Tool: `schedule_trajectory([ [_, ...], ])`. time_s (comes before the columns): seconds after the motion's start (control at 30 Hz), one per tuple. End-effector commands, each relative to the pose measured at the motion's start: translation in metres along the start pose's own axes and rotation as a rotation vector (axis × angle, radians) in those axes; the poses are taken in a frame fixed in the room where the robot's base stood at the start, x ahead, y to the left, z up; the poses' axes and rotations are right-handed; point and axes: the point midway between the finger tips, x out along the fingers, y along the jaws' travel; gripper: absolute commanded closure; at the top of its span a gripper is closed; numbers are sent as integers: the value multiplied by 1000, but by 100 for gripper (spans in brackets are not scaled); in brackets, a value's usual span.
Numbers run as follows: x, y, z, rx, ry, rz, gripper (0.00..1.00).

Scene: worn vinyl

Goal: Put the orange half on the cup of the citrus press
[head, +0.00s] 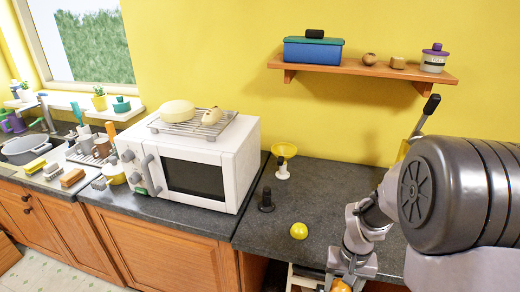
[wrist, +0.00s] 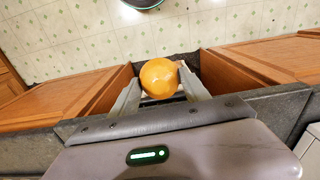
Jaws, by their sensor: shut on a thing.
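The orange half (wrist: 160,77) is held between the two fingers of my gripper (wrist: 159,82) in the wrist view, its round orange side showing. In the head view my gripper (head: 341,281) is at the bottom edge, low by the counter front, with a bit of orange (head: 341,287) showing. The citrus press seems to stand at the right of the counter, behind my arm. Only its lever with a black grip (head: 431,104) and a little yellow (head: 403,150) show. Its cup is hidden.
A white microwave (head: 190,165) stands left. A shelf (head: 360,68) hangs above.

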Motion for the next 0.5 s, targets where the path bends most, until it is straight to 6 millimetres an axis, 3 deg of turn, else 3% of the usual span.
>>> schedule_trajectory([
  [0.03, 10, -7, -1, -23, 0, 0, 94],
  [0.3, 35, -52, 0, -162, 1, 0, 94],
  [0.5, 43, -76, 3, -236, 1, 0, 94],
])
